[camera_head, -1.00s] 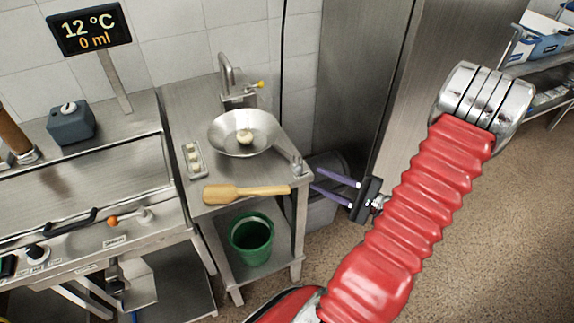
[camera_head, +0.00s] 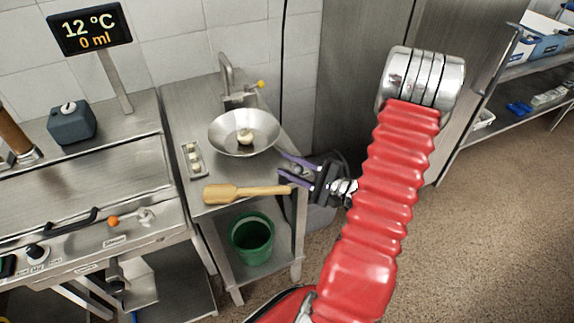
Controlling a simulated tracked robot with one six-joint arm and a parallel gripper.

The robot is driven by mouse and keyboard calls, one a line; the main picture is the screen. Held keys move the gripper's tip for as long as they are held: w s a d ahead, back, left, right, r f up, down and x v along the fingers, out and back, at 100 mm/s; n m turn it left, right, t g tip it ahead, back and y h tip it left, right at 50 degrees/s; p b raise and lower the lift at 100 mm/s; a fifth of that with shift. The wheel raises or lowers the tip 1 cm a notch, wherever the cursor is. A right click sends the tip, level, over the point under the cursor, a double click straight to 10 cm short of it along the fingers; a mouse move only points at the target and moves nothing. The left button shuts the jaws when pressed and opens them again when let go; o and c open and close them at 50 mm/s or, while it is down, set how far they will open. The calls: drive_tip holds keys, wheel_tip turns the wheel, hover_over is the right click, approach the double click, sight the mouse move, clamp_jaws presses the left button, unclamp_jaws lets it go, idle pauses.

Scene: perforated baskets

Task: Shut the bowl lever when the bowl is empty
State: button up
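A wide metal bowl (camera_head: 220,130) sits on the steel side table, with a small pale round piece (camera_head: 245,137) at its bottom. The metal fitting at the bowl's lower right, seen earlier, is now mostly hidden by my gripper, and I cannot tell whether it lies between the fingers. My gripper (camera_head: 283,164) has purple fingers spread apart. It is at the table's right edge, just right of the bowl and above the wooden paddle's handle end. Whether it touches anything is unclear.
A wooden paddle (camera_head: 222,194) lies along the table's front. A small tray with pale pieces (camera_head: 192,160) is left of the bowl. Behind stands a tap with a yellow handle (camera_head: 261,85). A green bucket (camera_head: 251,240) stands below. The display (camera_head: 90,29) reads 12 °C, 0 ml.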

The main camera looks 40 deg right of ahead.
drive_tip(key=shift+w+a, duration=0.1)
drive_tip(key=shift+w, duration=0.3)
drive_tip(key=shift+c, duration=0.6)
drive_tip(key=shift+a, duration=0.1)
clamp_jaws()
drive_tip(key=shift+f, duration=0.1)
